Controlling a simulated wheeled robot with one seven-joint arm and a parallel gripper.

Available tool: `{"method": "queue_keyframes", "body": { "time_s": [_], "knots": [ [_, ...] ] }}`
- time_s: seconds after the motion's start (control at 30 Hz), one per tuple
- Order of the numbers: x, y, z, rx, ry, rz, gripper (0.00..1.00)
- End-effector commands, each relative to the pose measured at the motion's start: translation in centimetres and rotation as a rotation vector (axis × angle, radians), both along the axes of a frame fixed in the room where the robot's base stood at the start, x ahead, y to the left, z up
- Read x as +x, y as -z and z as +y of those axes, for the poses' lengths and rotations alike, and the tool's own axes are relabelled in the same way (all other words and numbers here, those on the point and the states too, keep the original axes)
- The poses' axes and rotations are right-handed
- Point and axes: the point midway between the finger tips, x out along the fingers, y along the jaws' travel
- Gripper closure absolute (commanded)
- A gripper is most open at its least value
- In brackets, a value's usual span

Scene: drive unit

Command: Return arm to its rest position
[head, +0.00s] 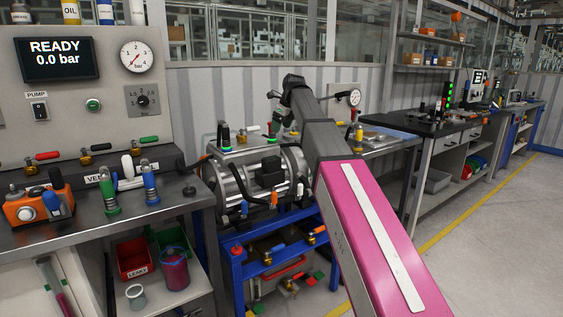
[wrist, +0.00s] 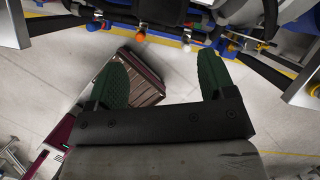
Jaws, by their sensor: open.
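My arm reaches out in the head view, with a pink link in front and a dark grey link beyond it. My gripper (head: 284,122) is at its far end, above the right part of the metal drive unit (head: 228,182), and is partly hidden by my arm. In the wrist view my gripper (wrist: 163,84) shows two green textured fingers spread wide apart. Nothing is between them but a view down to the floor and part of my own body. The drive unit sits on a blue stand (head: 284,262).
A panel with a READY screen (head: 56,59) and a metal bench (head: 95,225) stand at the left. A dark workbench (head: 425,127) stands at the right. The floor (head: 500,240) at the right is clear.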

Motion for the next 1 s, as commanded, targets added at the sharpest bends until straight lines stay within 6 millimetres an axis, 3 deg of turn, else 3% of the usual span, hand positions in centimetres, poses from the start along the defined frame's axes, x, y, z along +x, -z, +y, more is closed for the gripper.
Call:
{"method": "queue_keyframes", "body": {
  "time_s": [0.27,0.47,0.7,1.0],
  "knots": [
    [-1.4,6.7,-2.2,-0.074,-0.179,-0.029,0.24],
    [-3.8,14.6,-4.8,-0.163,-0.413,-0.059,0.24],
    [-8.3,24.9,-8.6,-0.277,-0.777,-0.091,0.24],
    [-15.7,35.8,-13.0,-0.382,-1.252,-0.114,0.24]
  ]
}}
